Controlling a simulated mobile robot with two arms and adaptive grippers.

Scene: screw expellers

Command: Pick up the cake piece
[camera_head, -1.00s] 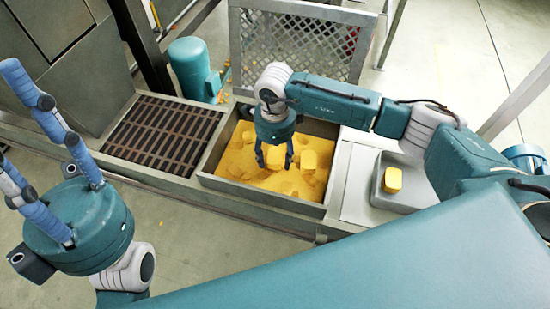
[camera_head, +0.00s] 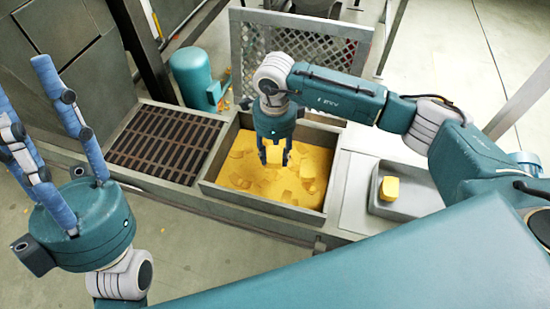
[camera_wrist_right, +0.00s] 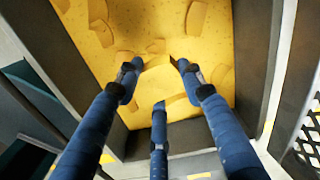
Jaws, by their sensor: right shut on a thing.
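My right gripper (camera_head: 275,158) points down into the open bin of yellow cake pieces. Its fingers are drawn in around a yellow cake piece (camera_head: 274,153), which is mostly hidden by them. In the right wrist view, the three blue fingers of the right gripper (camera_wrist_right: 156,82) close in towards a yellow piece (camera_wrist_right: 157,72) that blends with the yellow below. I cannot tell from this whether the piece is clear of the pile. My left gripper (camera_head: 40,120) is at the left, fingers spread upward, open and empty, away from the bin.
The bin (camera_head: 262,197) has raised metal walls close around the right gripper. A grey tray (camera_head: 410,205) at the right holds one yellow block (camera_head: 389,188). A slatted grate (camera_head: 165,140) lies left of the bin. A mesh panel (camera_head: 305,55) stands behind it.

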